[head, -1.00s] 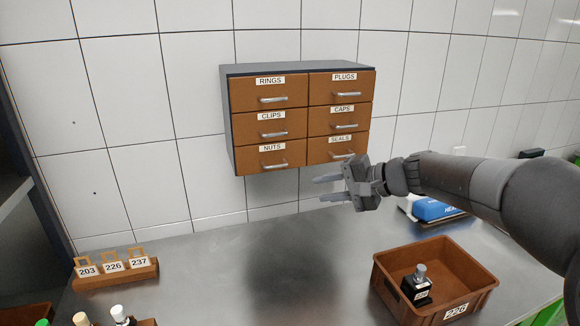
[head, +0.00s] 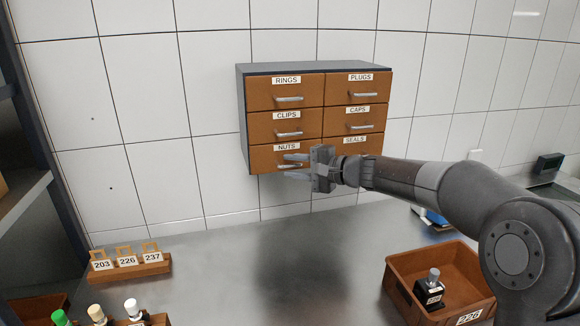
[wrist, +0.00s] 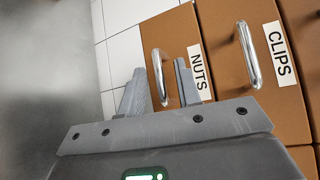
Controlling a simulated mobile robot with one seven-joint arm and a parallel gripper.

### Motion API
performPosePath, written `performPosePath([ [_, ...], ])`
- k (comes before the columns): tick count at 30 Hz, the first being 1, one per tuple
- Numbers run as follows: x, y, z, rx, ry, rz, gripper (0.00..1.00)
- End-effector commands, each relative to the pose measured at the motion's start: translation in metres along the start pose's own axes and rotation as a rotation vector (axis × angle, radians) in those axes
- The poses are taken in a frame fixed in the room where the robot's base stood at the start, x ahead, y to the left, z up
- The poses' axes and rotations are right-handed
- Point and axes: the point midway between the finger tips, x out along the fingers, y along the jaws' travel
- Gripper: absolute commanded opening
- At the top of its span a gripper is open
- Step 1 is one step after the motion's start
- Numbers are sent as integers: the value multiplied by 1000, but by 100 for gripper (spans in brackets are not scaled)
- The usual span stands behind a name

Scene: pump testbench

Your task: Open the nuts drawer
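The nuts drawer (head: 265,158) is the bottom left drawer of a wall cabinet, with a brown front and a white label. It looks closed. In the wrist view its front (wrist: 183,36) carries a silver bar handle (wrist: 158,75). My gripper (head: 291,164) is in front of this drawer, its fingers pointing left across the handle area. In the wrist view my gripper (wrist: 160,88) is open, and the near part of the handle shows between its two fingers. I cannot tell whether either finger touches it. In the head view the fingers partly hide the handle.
The clips drawer (head: 277,127) with its handle is just above; the seals drawer (head: 366,145) is to the right, partly behind my arm. Below are a steel bench (head: 230,250), a brown bin (head: 400,263) with a black bottle, and a numbered tag rack (head: 130,268).

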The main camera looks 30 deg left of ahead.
Motion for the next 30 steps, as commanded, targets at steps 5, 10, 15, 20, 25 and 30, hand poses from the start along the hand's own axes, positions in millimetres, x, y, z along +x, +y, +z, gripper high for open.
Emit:
performPosePath([
  [5,13,0,0,1,-1,0,31],
  [10,15,0,0,0,1,0,31],
  [15,15,0,0,0,0,1,27],
  [20,14,0,0,0,0,1,14],
  [25,15,1,0,1,0,2,0],
  [30,15,2,0,1,0,3,0],
])
